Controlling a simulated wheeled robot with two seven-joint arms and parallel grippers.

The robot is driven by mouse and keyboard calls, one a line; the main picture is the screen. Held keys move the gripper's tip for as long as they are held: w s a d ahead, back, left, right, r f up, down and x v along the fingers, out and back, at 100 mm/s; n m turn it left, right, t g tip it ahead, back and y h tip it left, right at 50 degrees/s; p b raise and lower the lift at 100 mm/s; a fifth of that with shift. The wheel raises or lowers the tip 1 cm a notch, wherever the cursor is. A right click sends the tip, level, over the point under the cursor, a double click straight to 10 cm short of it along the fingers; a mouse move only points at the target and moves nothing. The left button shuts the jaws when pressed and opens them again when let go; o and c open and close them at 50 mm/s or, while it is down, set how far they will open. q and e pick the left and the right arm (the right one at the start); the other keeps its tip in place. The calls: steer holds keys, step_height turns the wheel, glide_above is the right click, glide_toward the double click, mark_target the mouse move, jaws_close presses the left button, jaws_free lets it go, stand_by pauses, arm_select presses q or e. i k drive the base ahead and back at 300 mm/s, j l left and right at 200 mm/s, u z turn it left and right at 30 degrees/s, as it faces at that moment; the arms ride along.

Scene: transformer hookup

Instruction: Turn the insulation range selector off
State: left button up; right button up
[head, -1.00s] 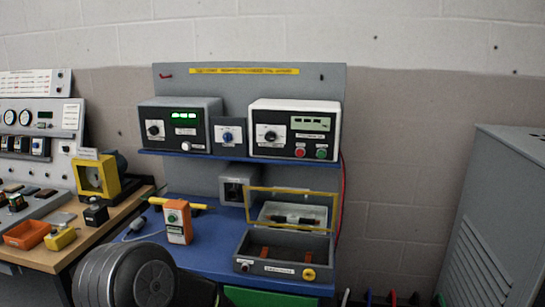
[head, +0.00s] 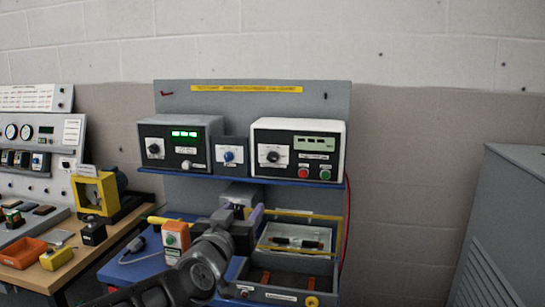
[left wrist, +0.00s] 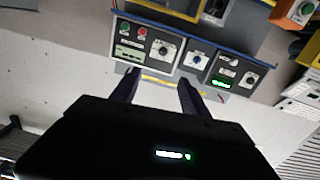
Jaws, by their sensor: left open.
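Three rotary knobs show on the shelf's instruments: a black one (head: 272,156) on the white-cased unit (head: 325,126), a blue one (head: 229,156) on the small middle box, and a black one (head: 153,149) on the grey unit with a green display. I cannot read which label names the insulation range. My left gripper (head: 241,211) is open and empty, below the shelf, apart from all the knobs. In the left wrist view, where the panel appears upside down, its fingers (left wrist: 158,78) spread below the white unit's knob (left wrist: 163,50) and the blue knob (left wrist: 196,61). My right gripper is not in view.
Below the shelf (head: 240,180) stand an orange handheld device (head: 175,236), close to my left arm, and a grey tray with a raised yellow-framed cover (head: 287,215). A cluttered bench is at left, a grey cabinet (head: 505,225) at right. Space before the instrument fronts is clear.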

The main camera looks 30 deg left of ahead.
mark_target(272, 156)
steer(key=i+j, duration=0.2)
steer(key=i, duration=0.2)
steer(key=i+j, duration=0.2)
steer(key=i, duration=0.2)
